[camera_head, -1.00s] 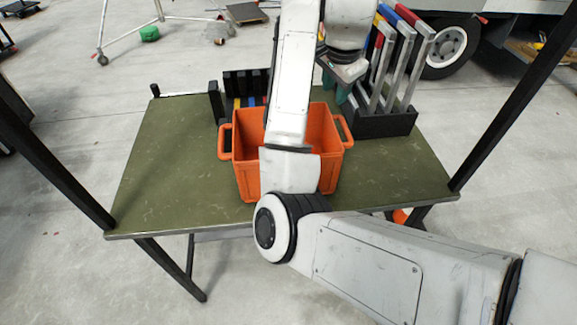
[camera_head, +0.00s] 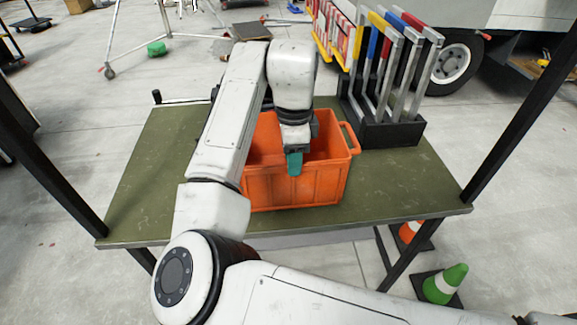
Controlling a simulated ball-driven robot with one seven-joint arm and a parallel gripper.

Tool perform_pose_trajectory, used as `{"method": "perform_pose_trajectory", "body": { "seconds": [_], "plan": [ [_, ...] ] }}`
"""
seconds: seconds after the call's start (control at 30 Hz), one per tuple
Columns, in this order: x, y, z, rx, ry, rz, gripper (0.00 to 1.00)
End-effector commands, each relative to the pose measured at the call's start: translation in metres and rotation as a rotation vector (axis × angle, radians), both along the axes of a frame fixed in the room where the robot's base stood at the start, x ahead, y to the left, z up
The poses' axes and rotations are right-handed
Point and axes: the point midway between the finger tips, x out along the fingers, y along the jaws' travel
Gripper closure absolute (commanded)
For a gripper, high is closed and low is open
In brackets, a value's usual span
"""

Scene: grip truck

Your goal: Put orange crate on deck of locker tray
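The orange crate (camera_head: 320,183) stands upright on a green-topped table (camera_head: 150,185), near the middle of its front half. Its right handle shows, and my arm covers its left side. My gripper (camera_head: 295,160) points down over the crate, near the front wall's rim. One teal fingertip shows in front of the rim area; the other finger is mostly hidden. I cannot tell whether the fingers touch the crate or how far apart they are. I cannot identify a separate locker tray in this view.
A black rack (camera_head: 390,130) holding several grey frames stands at the table's back right, close to the crate. Black posts rise at both sides of the table. A green cone (camera_head: 446,280) and an orange cone (camera_head: 411,232) stand below right. The table's left part is clear.

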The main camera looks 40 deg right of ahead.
Motion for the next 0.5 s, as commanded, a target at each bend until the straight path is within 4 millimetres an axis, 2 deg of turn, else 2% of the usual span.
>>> {"method": "perform_pose_trajectory", "body": {
  "seconds": [0.3, 0.5],
  "plan": [
    [-0.006, 0.004, -0.041, -0.001, 0.002, 0.002, 0.64],
    [-0.006, 0.004, -0.049, -0.001, -0.001, 0.002, 0.64]
  ]
}}
